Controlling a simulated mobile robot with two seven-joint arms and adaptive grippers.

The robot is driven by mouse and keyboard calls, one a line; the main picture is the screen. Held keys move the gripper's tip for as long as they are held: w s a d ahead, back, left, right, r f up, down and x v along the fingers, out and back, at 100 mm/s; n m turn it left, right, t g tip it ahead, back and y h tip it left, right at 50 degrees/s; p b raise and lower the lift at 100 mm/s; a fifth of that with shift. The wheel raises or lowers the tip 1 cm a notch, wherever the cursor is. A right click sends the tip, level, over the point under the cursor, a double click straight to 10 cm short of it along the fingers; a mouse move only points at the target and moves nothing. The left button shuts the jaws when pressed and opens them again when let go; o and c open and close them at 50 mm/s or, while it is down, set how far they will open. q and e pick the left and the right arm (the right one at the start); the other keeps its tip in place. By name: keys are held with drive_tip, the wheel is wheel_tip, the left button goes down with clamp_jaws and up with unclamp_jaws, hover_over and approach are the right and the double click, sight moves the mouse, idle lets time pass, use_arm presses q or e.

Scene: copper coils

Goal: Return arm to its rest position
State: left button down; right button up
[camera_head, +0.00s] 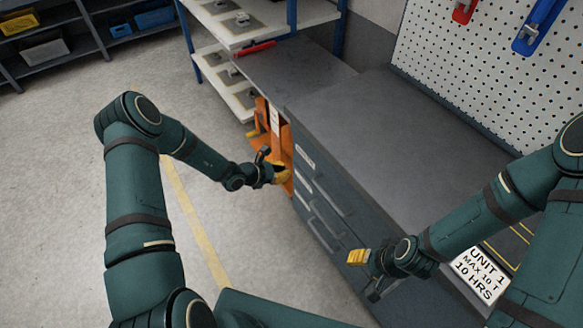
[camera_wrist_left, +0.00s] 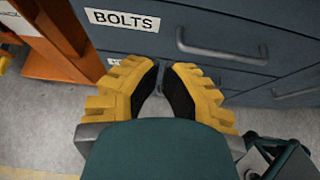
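My left arm comes in from the left, and its gripper (camera_head: 276,174) is beside the front of the grey drawer cabinet (camera_head: 300,185), next to an orange object. In the left wrist view, this gripper (camera_wrist_left: 161,78) has two yellow fingers with black pads. The drawer front with the BOLTS label (camera_wrist_left: 122,20) lies beyond the fingertips. My right gripper (camera_head: 358,258) is low at the cabinet's near end. One yellow finger shows clearly; its opening is hard to make out.
An orange frame (camera_head: 284,150) stands by the cabinet's far end, close to my left gripper. White shelves (camera_head: 265,20) with blue posts stand behind it. A pegboard (camera_head: 480,75) rises at the right. The worktop (camera_head: 390,120) is bare, and the floor at left is open.

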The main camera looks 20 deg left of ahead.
use_arm(q)
drive_tip(key=shift+s+a+r, duration=0.1)
drive_tip(key=shift+s, duration=0.05)
drive_tip(key=s+d+r+m+g+y, duration=0.1)
drive_tip(key=s+d+m, duration=0.4)
drive_tip(key=s+m, duration=0.7)
drive_tip(key=s+d+r+m+g+y, duration=0.2)
drive_tip(key=s+d+m+g, duration=0.3)
drive_tip(key=s+m, duration=0.7)
drive_tip(key=shift+s+d+m+g+y, duration=0.2)
drive_tip(key=shift+s+m+g+y, duration=0.25)
drive_tip(key=shift+m+g, duration=0.4)
